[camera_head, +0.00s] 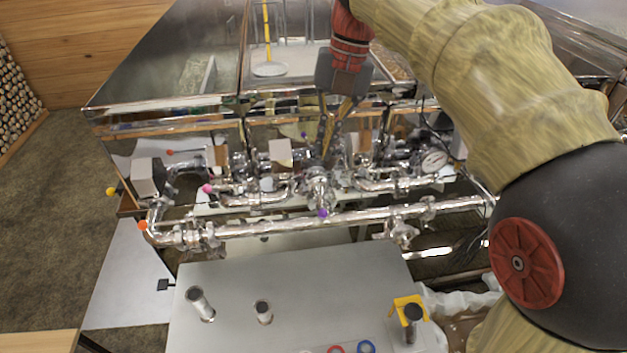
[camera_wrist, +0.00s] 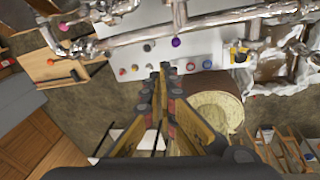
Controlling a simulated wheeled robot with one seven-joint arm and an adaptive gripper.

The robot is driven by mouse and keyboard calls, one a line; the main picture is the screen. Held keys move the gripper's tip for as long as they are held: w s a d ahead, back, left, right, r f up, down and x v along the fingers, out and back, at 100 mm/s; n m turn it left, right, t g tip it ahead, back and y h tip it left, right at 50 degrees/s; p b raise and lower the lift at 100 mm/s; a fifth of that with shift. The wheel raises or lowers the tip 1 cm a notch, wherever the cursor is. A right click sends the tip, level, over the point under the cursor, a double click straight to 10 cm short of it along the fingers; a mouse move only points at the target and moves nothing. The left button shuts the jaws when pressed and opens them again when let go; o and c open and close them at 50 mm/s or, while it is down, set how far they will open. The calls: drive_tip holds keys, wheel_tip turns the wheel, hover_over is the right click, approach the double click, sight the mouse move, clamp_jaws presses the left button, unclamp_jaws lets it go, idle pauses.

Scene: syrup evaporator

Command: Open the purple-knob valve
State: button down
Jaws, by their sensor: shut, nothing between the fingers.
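The purple knob (camera_head: 323,213) sits on the front of the shiny pipework, near the middle of the lower horizontal pipe. It also shows in the wrist view (camera_wrist: 176,42), just beyond my fingertips and slightly right of them. My gripper (camera_head: 325,152) hangs over the pipes, above and behind the purple knob in the head view. In the wrist view my gripper (camera_wrist: 164,72) has its fingers close together with nothing between them. It appears apart from the knob. The valve body behind the knob is cluttered by reflective fittings, and the handle's angle is hard to tell.
A pink knob (camera_head: 207,188), orange knob (camera_head: 142,225) and yellow knob (camera_head: 111,191) are to the left. A pressure gauge (camera_head: 434,160) is at right. A grey table (camera_head: 290,280) stands in front, with metal cylinders and a yellow-topped item (camera_head: 408,303). Pipes crowd around my gripper.

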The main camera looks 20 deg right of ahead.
drive_tip(key=a+m+p, duration=0.1)
drive_tip(key=m+p, duration=0.1)
drive_tip(key=p, duration=0.1)
drive_tip(key=m+t+p, duration=0.3)
drive_tip(key=m+p, duration=0.3)
drive_tip(key=m, duration=1.6)
hover_over(322, 198)
drive_tip(key=a, duration=0.3)
wheel_tip(322, 198, down, 9)
drive_tip(key=shift+m, duration=0.3)
drive_tip(key=f, duration=0.3)
drive_tip(key=f+p, duration=0.1)
drive_tip(key=f, duration=0.2)
drive_tip(key=s+f+p, duration=0.1)
drive_tip(key=f, duration=0.2)
drive_tip(key=shift+s, duration=0.1)
drive_tip(key=shift+d+f, duration=0.15)
drive_tip(key=shift+s, duration=0.15)
drive_tip(key=shift+d+b, duration=0.15)
drive_tip(key=shift+b, duration=0.25)
